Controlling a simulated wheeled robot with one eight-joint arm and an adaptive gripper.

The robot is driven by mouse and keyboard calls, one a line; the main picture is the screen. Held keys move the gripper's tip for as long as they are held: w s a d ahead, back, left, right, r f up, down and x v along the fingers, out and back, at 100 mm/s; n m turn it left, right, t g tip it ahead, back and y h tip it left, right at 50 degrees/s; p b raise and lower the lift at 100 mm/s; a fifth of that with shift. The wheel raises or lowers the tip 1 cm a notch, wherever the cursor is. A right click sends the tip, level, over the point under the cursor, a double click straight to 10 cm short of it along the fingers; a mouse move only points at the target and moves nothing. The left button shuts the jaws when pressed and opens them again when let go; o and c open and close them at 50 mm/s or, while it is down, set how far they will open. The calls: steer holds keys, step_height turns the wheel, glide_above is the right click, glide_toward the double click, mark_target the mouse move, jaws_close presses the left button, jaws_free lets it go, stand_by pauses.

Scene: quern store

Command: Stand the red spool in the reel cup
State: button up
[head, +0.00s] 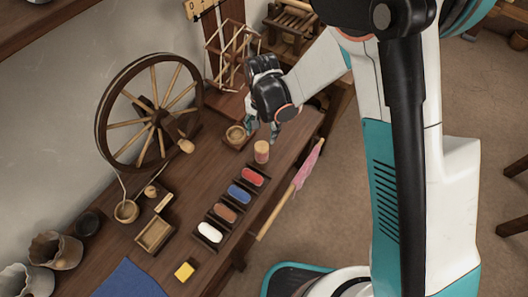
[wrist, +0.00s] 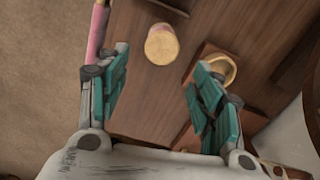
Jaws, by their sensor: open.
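A red spool (head: 252,177) lies on its side in the end holder of a row on the bench. My gripper (head: 262,131) is open and empty above the bench's far part, away from that spool. A small round wooden cup (head: 236,134), which looks like the reel cup, stands on a dark base just left of my gripper. In the wrist view the cup (wrist: 222,68) is partly hidden behind the right finger of my gripper (wrist: 160,68). An upright salmon cylinder with a pale top (head: 261,151) stands near the fingers; it also shows in the wrist view (wrist: 161,45).
Blue (head: 239,195), brown (head: 225,213) and white (head: 209,232) spools lie in the same row. A spinning wheel (head: 152,115) stands at the left, a wooden frame (head: 227,55) behind. A pink cloth (head: 308,165) hangs at the front edge. A yellow block (head: 185,270) lies nearer.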

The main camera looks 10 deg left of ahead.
mark_target(262, 146)
step_height(262, 146, down, 8)
steer(key=b, duration=0.2)
steer(key=shift+f+b, duration=0.2)
steer(key=shift+b, duration=0.1)
steer(key=shift+s+a+f+b, duration=0.1)
steer(key=shift+f+b, duration=0.55)
steer(key=shift+f, duration=0.7)
steer(key=shift+s+a+f+b, duration=0.1)
steer(key=shift+f+b, duration=0.5)
steer(key=shift+f, duration=0.7)
steer(key=shift+c, duration=0.6)
steer(key=c, duration=1)
steer(key=shift+r, duration=0.1)
steer(key=shift+c, duration=0.2)
